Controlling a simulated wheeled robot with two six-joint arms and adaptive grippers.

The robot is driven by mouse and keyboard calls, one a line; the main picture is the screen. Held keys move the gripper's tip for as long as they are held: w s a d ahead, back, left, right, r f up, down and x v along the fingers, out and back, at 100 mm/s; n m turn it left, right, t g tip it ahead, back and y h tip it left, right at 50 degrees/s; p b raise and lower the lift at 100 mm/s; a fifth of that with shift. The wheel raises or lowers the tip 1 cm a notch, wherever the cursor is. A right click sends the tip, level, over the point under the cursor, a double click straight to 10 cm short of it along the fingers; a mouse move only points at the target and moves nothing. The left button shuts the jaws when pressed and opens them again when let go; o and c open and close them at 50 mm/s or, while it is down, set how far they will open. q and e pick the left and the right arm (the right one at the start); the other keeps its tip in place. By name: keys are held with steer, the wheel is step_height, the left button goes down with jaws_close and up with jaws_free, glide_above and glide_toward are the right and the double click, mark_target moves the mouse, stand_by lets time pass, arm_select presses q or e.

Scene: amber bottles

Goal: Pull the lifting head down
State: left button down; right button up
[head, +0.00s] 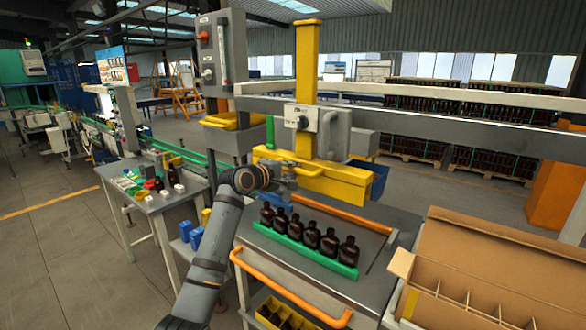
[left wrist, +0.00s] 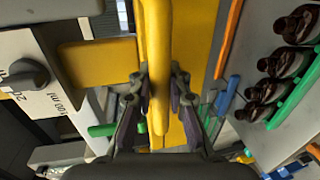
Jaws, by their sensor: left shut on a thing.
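The yellow lifting head (head: 325,180) hangs on a yellow upright column (head: 306,70), above and behind a row of amber bottles (head: 312,236). My left gripper (head: 288,178) is at the left front of the lifting head. In the left wrist view my left gripper (left wrist: 158,105) is shut on a narrow yellow bar (left wrist: 156,50) that runs between its fingers, a handle of the lifting head. The bottles stand upright in a green holder (head: 290,243) on the grey bench, and some show in the left wrist view (left wrist: 283,62). My right gripper is not in view.
An open cardboard box with dividers (head: 480,255) stands at the right. Orange rails (head: 290,287) edge the bench (head: 375,283). A grey control box with a knob (head: 320,130) is on the column. A side table (head: 150,195) with small parts stands at the left.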

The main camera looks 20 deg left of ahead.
arm_select(q)
step_height(320, 180, down, 17)
steer(key=b, duration=0.5)
steer(key=shift+r, duration=0.15)
steer(key=c, duration=1.4)
jaws_free()
steer(key=shift+o, duration=0.7)
steer(key=shift+a+r, duration=0.1)
steer(key=shift+r, duration=0.05)
steer(key=v, duration=1.2)
